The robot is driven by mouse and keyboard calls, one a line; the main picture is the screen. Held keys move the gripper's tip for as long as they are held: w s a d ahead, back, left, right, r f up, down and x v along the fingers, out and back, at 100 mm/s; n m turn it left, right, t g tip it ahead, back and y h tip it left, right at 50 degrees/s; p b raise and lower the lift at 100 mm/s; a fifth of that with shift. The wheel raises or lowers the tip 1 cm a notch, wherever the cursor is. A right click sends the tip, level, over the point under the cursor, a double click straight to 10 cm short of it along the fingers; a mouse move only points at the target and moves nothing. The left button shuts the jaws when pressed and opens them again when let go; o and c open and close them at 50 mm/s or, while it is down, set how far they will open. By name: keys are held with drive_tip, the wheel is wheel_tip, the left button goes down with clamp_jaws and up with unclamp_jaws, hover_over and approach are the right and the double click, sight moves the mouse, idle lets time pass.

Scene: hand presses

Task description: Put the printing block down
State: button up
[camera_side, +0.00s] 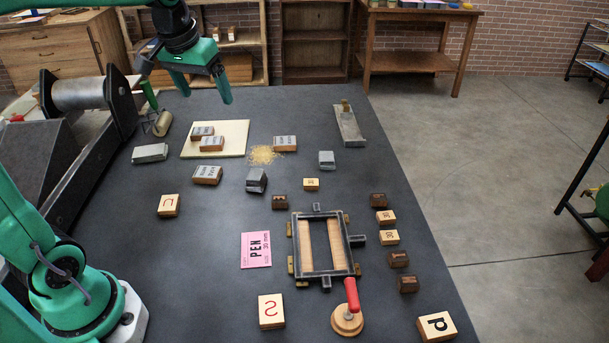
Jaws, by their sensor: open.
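My gripper (205,97) is open at the upper left, with two green fingers apart and nothing between them. It appears raised above the far part of the dark table (215,270). Several printing blocks stand on the table. Two wood blocks with grey lettered faces, one nearer (212,144) and one farther (202,132), rest on a cream board (237,130) below the gripper. Similar blocks lie off the board, one to the right (285,143) and one in front (207,174). I cannot tell which block the task means.
A metal frame (295,245) with wooden strips, a red-handled tool (352,295) and a pink PEN card (256,250) lie nearer. Letter blocks, such as a large one (437,326), line the right edge. A roller press (80,93) stands left.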

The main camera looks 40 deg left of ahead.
drive_tip(key=s+d+f+m+t, duration=0.1)
drive_tip(key=s+d+f, duration=0.1)
drive_tip(key=s+d, duration=0.2)
drive_tip(key=s+d+f+m+t, duration=0.1)
drive_tip(key=s+d, duration=0.3)
drive_tip(key=s, duration=0.7)
drive_tip(key=shift+d+f+m+h, duration=0.25)
drive_tip(key=shift+f+m+h, duration=0.15)
drive_tip(key=shift+f+m, duration=0.4)
drive_tip(key=shift+o, duration=0.4)
drive_tip(key=shift+w, duration=0.15)
